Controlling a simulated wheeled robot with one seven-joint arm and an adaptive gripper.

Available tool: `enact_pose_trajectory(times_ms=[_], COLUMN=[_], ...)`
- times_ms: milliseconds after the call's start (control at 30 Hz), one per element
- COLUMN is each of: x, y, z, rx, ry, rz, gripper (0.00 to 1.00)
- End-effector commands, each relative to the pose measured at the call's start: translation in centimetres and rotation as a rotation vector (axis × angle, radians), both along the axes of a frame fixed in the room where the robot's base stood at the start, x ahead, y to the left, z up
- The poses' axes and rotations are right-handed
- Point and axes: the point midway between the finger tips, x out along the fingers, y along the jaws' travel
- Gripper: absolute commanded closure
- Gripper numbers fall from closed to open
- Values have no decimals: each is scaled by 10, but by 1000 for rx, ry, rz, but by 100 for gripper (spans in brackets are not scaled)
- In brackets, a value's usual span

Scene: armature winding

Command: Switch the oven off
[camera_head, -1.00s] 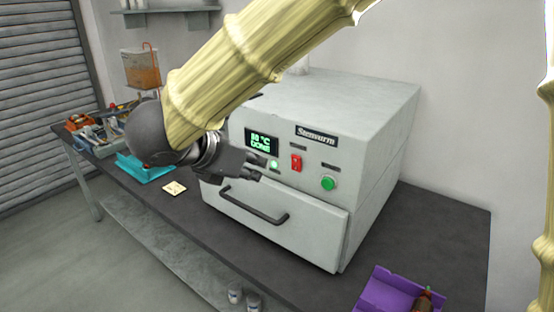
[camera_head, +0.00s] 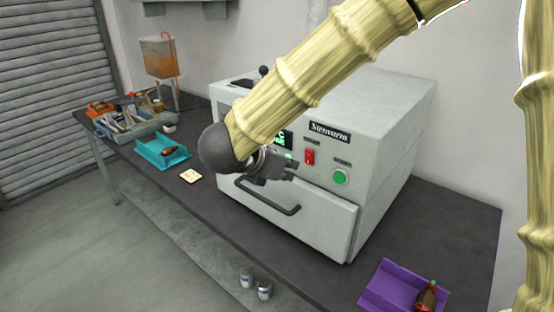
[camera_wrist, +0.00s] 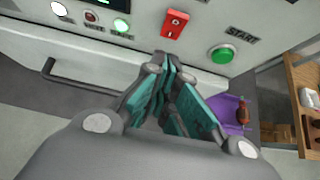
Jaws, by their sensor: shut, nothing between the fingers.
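The grey oven (camera_head: 372,120) stands on the dark bench with its drawer shut. A red rocker switch (camera_head: 309,157) sits on its front panel, left of a round green button (camera_head: 340,177). The wrist view also shows the red switch (camera_wrist: 174,24), and the green button (camera_wrist: 222,54) labelled START. Which way the rocker is tipped I cannot tell. My gripper (camera_head: 293,170) is shut and empty, just left of and below the switch in the head view. Its fingertips (camera_wrist: 170,62) point at the panel below the switch, seemingly apart from it. My arm hides most of the green-lettered display (camera_head: 286,139).
The drawer handle (camera_head: 268,197) juts out below my gripper. A purple tray (camera_head: 380,286) with a small brown part lies front right. Lit lamps (camera_wrist: 121,25) show on the panel.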

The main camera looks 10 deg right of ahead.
Motion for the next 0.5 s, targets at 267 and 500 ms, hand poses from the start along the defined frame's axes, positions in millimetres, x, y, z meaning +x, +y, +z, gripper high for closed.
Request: enact_pose_trajectory(times_ms=[267,500], x=[20,25], y=[-26,-34], z=[4,3], rx=[0,-1], ry=[1,1], rz=[-1,0], gripper=[100,100])
